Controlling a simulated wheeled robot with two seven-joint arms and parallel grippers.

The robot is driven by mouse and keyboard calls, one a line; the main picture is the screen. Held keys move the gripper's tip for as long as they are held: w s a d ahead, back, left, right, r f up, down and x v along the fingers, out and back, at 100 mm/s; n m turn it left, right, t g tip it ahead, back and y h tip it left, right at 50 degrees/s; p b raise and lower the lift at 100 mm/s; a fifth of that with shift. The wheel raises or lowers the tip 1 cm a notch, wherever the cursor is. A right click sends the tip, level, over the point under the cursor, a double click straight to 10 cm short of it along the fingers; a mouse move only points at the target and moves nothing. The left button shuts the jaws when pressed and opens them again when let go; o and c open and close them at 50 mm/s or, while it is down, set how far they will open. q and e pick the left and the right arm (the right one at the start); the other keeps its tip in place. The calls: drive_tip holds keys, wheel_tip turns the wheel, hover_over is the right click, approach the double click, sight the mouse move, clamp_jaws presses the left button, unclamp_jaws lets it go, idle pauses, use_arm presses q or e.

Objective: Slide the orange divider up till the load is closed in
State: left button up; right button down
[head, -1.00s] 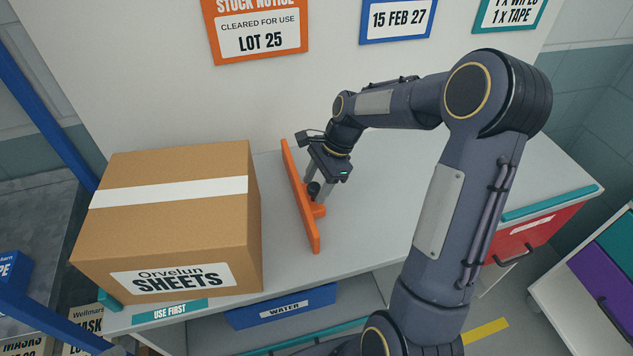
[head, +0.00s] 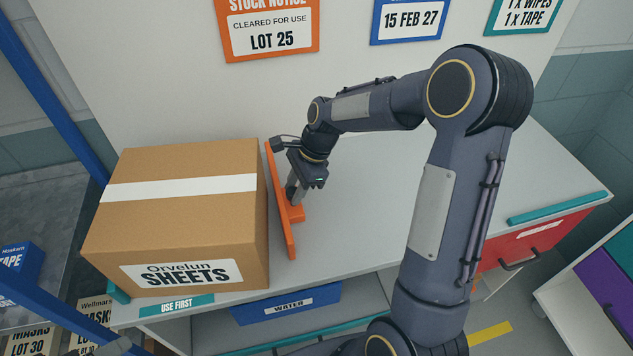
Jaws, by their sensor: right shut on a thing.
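The orange divider (head: 279,200) stands upright on the grey counter, just right of the cardboard box labelled Orvelun SHEETS (head: 185,225).
The counter (head: 370,190) is clear to the right of the divider, beneath my right arm. A blue WATER bin (head: 285,303) and a red drawer (head: 530,240) sit below it. A blue rack post (head: 55,95) stands at the left. The wall with signs is behind.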

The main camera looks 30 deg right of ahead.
drive_tip(key=shift+w+a, duration=0.15)
drive_tip(key=shift+a, duration=0.5)
drive_tip(key=c, duration=1.1)
unclamp_jaws()
drive_tip(key=shift+o, duration=0.2)
drive_tip(key=v, duration=0.7)
drive_tip(key=shift+r+b, duration=0.4)
drive_tip(key=shift+d, duration=0.15)
